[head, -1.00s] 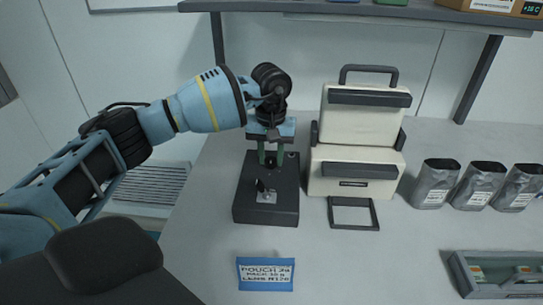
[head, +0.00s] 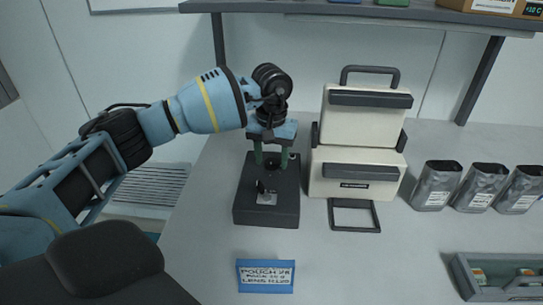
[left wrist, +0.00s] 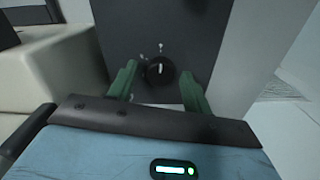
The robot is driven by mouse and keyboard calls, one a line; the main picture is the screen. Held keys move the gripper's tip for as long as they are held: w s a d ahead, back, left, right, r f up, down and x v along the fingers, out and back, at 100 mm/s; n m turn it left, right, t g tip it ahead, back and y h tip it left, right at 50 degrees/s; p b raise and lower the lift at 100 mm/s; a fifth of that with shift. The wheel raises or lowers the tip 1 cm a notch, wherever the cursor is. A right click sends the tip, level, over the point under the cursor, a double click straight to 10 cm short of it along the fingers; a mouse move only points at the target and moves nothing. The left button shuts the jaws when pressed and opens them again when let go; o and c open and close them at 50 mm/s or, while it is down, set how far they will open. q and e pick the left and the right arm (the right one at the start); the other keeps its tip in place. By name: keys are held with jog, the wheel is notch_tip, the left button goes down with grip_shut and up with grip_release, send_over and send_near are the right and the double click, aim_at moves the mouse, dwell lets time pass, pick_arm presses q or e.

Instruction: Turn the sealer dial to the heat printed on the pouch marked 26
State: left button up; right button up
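The dial (left wrist: 160,70) is a small round black knob with a pale pointer line, on a dark panel with small pale marks around it. In the head view it belongs to the dark box (head: 245,205) left of the cream machine. My left gripper (head: 271,159) points down over the box's far part. In the left wrist view its green fingers (left wrist: 158,75) stand apart on either side of the dial, with gaps visible. Three silver pouches (head: 436,188) stand at the right; their labels are too small to read. A blue-edged card (head: 265,290) at the front reads "POUCH 26".
The cream machine (head: 350,184) with a dark handle stands close right of the box, a dark frame (head: 354,228) before it. A grey tray (head: 468,292) lies front right. A shelf (head: 330,13) runs overhead. The middle of the table (head: 370,270) is clear.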

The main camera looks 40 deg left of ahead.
aim_at(272, 161)
pick_arm(q)
jog(key=shift+r, duration=3.95)
